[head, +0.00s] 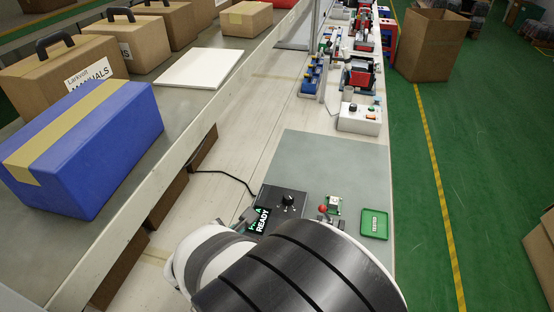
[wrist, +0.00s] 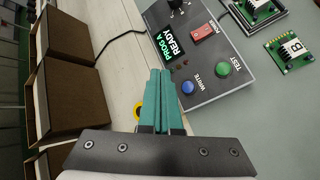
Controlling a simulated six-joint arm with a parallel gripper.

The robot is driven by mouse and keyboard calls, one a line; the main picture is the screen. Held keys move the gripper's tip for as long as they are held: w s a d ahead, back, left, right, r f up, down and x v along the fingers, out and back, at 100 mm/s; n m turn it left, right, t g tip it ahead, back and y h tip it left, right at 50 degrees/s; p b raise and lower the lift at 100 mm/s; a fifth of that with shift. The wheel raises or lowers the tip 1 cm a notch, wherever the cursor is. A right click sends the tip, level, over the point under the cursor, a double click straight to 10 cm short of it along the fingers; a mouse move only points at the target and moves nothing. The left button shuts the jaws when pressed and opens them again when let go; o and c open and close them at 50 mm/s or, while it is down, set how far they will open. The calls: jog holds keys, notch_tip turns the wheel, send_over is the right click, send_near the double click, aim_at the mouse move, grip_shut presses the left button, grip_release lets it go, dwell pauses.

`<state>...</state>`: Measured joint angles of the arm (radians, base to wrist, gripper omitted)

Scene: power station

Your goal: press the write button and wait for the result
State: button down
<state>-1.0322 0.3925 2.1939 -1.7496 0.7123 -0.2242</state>
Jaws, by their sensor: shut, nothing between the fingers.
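The programmer box (wrist: 215,82) is a dark panel at the upper right of the wrist view; part of it also shows in the head view (head: 284,196). Its blue button (wrist: 188,87) is marked WRITE. A green button (wrist: 223,68) marked TEST sits to its right. The screen (wrist: 168,45) reads "PROG A READY" in the wrist view. My gripper (wrist: 160,74) has teal fingers, shut with nothing between them. In the wrist view the fingertips appear left of the blue button, apart from it in the picture; their height above the panel is unclear.
A red power switch (wrist: 203,33) and a black knob (head: 288,200) are on the panel. A green board (wrist: 290,47) lies beside it, and another board (wrist: 262,8) sits further back. A green tray (head: 374,225) is at right. A black cable (head: 228,174) runs left from the box.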

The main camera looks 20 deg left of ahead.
jog(key=shift+f, duration=4.35)
jog(key=shift+f, duration=0.1)
jog(key=shift+f, duration=0.3)
jog(key=shift+f, duration=0.45)
jog(key=shift+r, duration=0.85)
notch_tip(320, 180, up, 5)
